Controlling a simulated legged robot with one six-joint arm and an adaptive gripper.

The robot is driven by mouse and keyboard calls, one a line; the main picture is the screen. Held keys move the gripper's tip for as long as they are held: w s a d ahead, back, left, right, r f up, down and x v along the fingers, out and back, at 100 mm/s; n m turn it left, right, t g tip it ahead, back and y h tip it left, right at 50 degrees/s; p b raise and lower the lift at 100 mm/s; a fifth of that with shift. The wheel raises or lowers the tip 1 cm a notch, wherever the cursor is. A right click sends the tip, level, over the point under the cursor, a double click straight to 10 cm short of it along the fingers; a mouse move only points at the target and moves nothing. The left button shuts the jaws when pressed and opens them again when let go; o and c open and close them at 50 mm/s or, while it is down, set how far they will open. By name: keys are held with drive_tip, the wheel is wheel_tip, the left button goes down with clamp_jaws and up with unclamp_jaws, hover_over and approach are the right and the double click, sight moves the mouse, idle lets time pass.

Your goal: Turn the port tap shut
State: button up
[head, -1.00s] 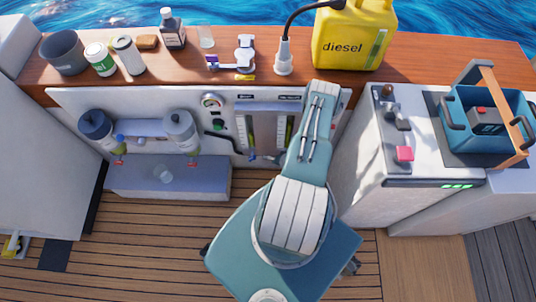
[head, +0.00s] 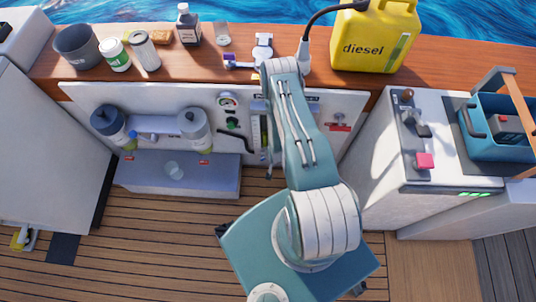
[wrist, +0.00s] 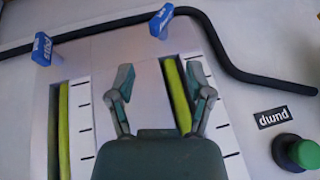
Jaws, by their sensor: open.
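In the wrist view, two blue tap handles sit by a black pipe (wrist: 235,65). One blue tap (wrist: 160,20) is at top centre, tilted; the other blue tap (wrist: 42,48) is at upper left. Their white lettering is small and upside down, so I cannot surely tell which is port. My gripper (wrist: 160,78) is open and empty, its fingers spread in front of the panel, below the top-centre tap in the picture and apart from both taps. In the head view my arm hides the taps.
Two yellow-green sight gauges (wrist: 178,95) stand on the panel near my fingers. A green pump button (wrist: 305,153) is at lower right. In the head view, a yellow diesel can (head: 375,38) and bottles stand on the wooden ledge (head: 440,55); two cylindrical filters (head: 195,128) are left.

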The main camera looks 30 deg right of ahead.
drive_tip(key=x, duration=0.9)
drive_tip(key=shift+w+f, duration=0.15)
drive_tip(key=shift+f, duration=0.2)
